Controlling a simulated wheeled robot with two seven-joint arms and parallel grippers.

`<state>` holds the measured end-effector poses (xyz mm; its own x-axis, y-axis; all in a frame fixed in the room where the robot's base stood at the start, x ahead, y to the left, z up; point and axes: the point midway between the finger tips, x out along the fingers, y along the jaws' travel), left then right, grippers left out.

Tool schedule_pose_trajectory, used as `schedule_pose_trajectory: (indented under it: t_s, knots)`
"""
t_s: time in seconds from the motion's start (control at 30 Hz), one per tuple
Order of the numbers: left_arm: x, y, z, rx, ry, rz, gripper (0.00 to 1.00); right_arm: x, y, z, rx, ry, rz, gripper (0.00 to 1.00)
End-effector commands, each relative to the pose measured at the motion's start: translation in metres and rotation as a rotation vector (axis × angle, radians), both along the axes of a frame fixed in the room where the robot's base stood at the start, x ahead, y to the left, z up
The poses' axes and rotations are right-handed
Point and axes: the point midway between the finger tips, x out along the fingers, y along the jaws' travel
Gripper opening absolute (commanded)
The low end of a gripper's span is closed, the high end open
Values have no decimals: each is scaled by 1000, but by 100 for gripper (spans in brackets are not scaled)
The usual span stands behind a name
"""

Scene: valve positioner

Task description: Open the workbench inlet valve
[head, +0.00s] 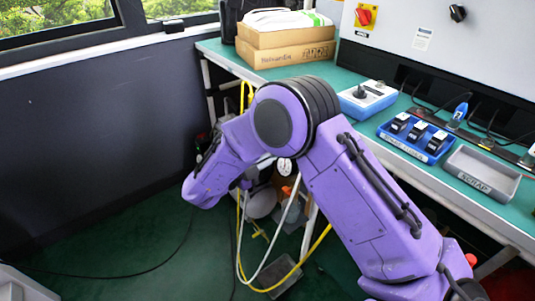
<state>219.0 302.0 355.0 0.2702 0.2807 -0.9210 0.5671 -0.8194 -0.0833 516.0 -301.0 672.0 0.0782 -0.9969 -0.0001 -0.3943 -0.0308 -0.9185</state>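The workbench (461,211) has a green top and runs along the right. Beneath it, partly hidden behind my purple arm, are a round white-faced gauge (284,165), a small orange-red part (287,190) and grey rounded fittings (262,203). The orange-red part may be a valve handle; I cannot tell. Yellow and white hoses hang there. My purple arm comes in from the lower right, bends high at the centre and reaches down left in front of the bench end. No gripper fingers show clearly; its hand is hidden. My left gripper is not in view.
On the bench are cardboard boxes (285,47), a blue-based device (366,98), a blue tray (417,137) of small devices and a grey scrap tray (482,174). A grey panel (450,40) stands behind. The green floor (130,245) at left is mostly clear, with a thin cable.

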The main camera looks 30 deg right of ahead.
Motion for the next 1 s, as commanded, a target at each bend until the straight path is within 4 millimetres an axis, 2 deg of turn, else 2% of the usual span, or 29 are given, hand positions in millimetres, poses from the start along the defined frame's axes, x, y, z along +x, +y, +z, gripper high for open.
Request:
schedule_pose_trajectory:
  t_s: [0.2, 0.5, 1.0]
  knots:
    - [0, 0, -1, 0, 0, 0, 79, 0, 0, -2, 15, -176, 1, 0]
    - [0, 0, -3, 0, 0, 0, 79, -1, 0, -3, 29, -347, 0, 0]
    - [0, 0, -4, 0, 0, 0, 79, 0, 0, -3, 34, -422, 0, 0]
